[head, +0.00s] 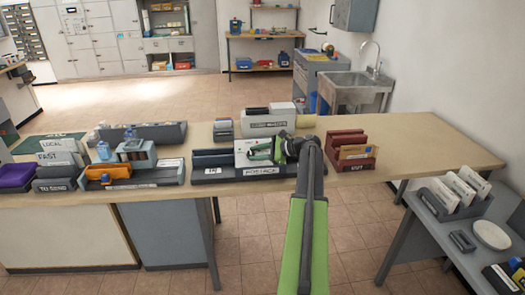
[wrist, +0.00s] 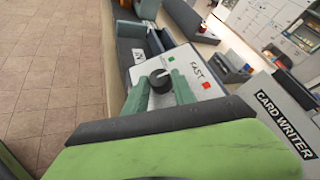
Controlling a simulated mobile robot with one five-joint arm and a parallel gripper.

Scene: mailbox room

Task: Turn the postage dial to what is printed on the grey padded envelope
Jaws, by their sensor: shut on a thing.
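The postage machine (head: 240,154) stands on the long wooden counter behind a label reading POSTAGE. Its light panel (wrist: 201,66) shows in the wrist view, with the word FAST, a red square and a small green mark. The postage dial (wrist: 161,74) is a round black knob with a light pointer mark on this panel. My gripper (wrist: 160,86) has its two green fingers on either side of the dial, shut on it. In the head view my gripper (head: 262,152) hides the dial. I cannot pick out the grey padded envelope or read its print.
A card writer (head: 268,125) stands just behind the postage machine. A reddish-brown tray (head: 337,158) is close on the right. A blue-grey device with an orange item (head: 108,172) is on the left. A side table at right holds a rack of envelopes (head: 447,207).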

